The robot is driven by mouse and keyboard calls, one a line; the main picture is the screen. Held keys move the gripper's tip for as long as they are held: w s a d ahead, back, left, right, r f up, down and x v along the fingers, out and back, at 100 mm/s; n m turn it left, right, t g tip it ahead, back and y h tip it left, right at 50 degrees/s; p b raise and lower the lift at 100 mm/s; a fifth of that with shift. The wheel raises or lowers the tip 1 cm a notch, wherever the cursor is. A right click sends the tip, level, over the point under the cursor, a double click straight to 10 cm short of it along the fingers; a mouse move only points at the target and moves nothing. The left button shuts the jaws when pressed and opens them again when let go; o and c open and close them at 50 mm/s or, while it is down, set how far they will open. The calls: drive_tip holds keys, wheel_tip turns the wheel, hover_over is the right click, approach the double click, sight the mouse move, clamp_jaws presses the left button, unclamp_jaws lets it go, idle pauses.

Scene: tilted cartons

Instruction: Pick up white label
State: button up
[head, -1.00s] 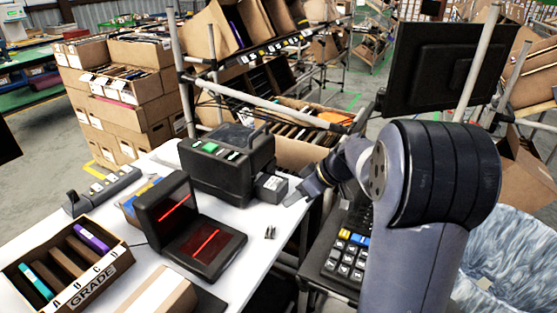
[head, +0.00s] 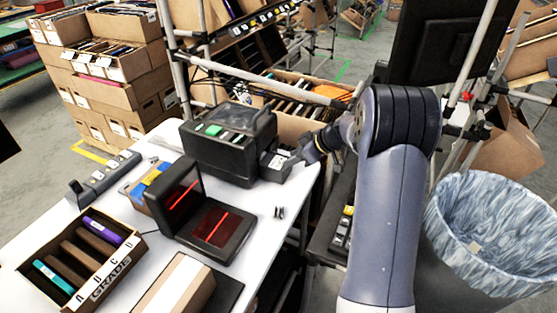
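The black printer-like machine (head: 228,145) with a green button stands on the white table. A small dark grey box (head: 275,166) adjoins its right side. My gripper (head: 300,157) is at the right of this box, close to the table's right edge. A pale patch at the gripper's tip may be the white label, but it is too small to be sure. The fingers are small and dark, so I cannot tell whether they are open or shut, or whether they hold anything.
A scanner (head: 214,228) with red lines, a grade box (head: 85,255) with coloured tubes and a carton (head: 175,287) share the table (head: 262,255). A blue patterned bin (head: 490,215) with a pale scrap inside stands right of my arm. A monitor (head: 440,40) rises behind it.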

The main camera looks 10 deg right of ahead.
sight(278, 161)
drive_tip(key=shift+x, duration=1.3)
drive_tip(key=shift+c, duration=0.4)
drive_tip(key=c, duration=0.5)
drive_tip(key=shift+c, duration=0.2)
drive_tip(key=shift+r, duration=0.15)
